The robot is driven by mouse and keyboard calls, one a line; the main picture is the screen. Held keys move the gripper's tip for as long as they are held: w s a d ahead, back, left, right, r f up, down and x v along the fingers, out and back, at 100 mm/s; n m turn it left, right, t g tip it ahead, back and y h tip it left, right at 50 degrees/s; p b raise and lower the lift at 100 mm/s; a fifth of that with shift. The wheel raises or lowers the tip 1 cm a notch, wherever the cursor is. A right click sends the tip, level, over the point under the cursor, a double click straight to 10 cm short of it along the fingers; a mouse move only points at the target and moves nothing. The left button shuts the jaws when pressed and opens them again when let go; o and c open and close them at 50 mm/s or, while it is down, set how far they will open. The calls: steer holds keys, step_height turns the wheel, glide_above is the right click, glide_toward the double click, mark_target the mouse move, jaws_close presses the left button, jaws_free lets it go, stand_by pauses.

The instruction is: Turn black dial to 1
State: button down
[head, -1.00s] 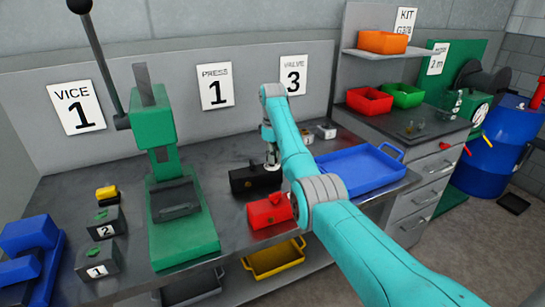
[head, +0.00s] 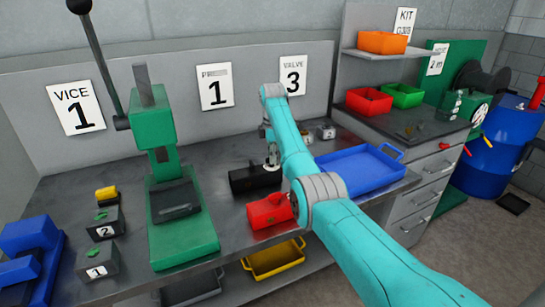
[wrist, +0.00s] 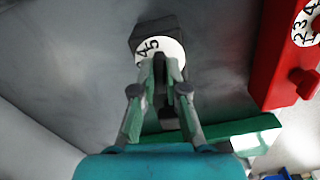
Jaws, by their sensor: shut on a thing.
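The black box (head: 250,180) stands on the workbench behind the red box (head: 270,214). My gripper (head: 272,166) is above the black box, pointing down at its top. In the wrist view, the white numbered dial plate (wrist: 174,46) lies on the black box (wrist: 150,30). The figures 4 and 5 show on it. My gripper (wrist: 167,62) is shut over the middle of this plate, on the black dial.
The red box (wrist: 277,55) in the wrist view has its own numbered plate and red knob, close to the right. A green press (head: 185,235) stands left of the black box. A blue tray (head: 360,178) lies to the right. Small grey boxes (head: 326,131) stand behind.

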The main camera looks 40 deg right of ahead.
stand_by(0.5)
steer(key=c, duration=1.2)
jaws_free()
steer(key=shift+r, duration=0.1)
step_height(320, 180, up, 7)
steer(key=shift+r, duration=0.2)
